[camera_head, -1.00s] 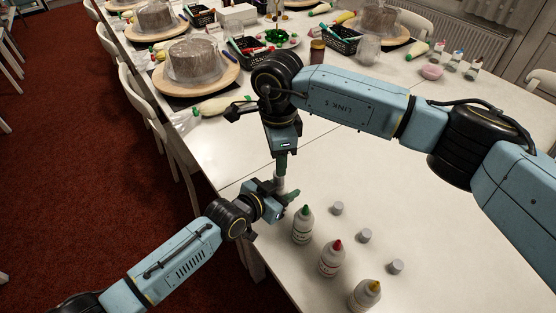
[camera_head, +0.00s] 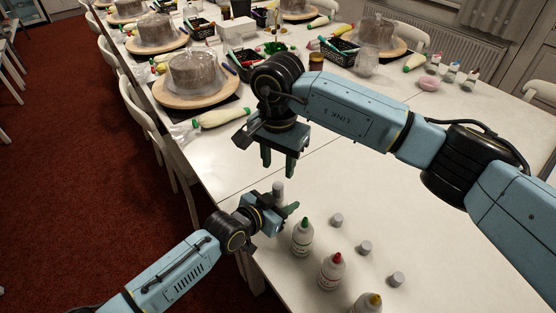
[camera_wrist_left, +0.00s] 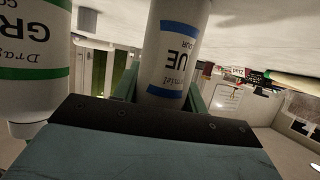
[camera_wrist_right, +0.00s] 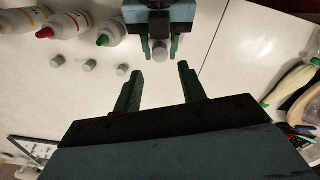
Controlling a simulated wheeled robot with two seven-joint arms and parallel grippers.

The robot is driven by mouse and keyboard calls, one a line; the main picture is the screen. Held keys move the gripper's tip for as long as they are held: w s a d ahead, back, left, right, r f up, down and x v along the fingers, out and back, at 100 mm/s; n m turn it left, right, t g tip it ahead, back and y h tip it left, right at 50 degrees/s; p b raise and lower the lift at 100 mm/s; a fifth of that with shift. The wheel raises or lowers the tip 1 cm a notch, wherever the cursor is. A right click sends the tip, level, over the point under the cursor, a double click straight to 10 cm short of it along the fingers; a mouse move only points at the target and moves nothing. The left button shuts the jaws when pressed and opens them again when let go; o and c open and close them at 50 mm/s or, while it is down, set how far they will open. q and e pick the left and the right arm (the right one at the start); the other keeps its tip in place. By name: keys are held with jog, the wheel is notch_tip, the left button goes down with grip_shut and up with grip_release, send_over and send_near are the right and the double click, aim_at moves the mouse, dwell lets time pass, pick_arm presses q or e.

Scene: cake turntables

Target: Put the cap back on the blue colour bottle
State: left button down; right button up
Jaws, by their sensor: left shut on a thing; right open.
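The blue colour bottle (camera_wrist_left: 172,45), white with blue bands, is between the fingers of my left gripper (camera_head: 283,207), which is shut on it. A grey cap (camera_head: 278,187) sits on top of the bottle; it also shows from above in the right wrist view (camera_wrist_right: 161,54). How firmly it is seated I cannot tell. My right gripper (camera_head: 278,166) is open and empty, apart from the cap and above it. The bottle's base is hidden, so I cannot tell whether it touches the table.
Green-tipped (camera_head: 302,240), red-tipped (camera_head: 331,272) and yellow-tipped (camera_head: 368,304) bottles stand uncapped right of my left gripper. Three grey caps (camera_head: 336,220) (camera_head: 364,248) (camera_head: 397,279) lie beside them. Covered cakes (camera_head: 195,75) and a piping bag (camera_head: 221,117) are farther back.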

aim_at(278, 185)
jog(key=shift+f, duration=0.1)
jog(key=shift+f, duration=3.9)
jog(key=shift+c, duration=0.4)
grip_shut()
jog(key=m, duration=0.6)
jog(key=shift+m, duration=0.3)
jog(key=shift+o, duration=0.7)
grip_release()
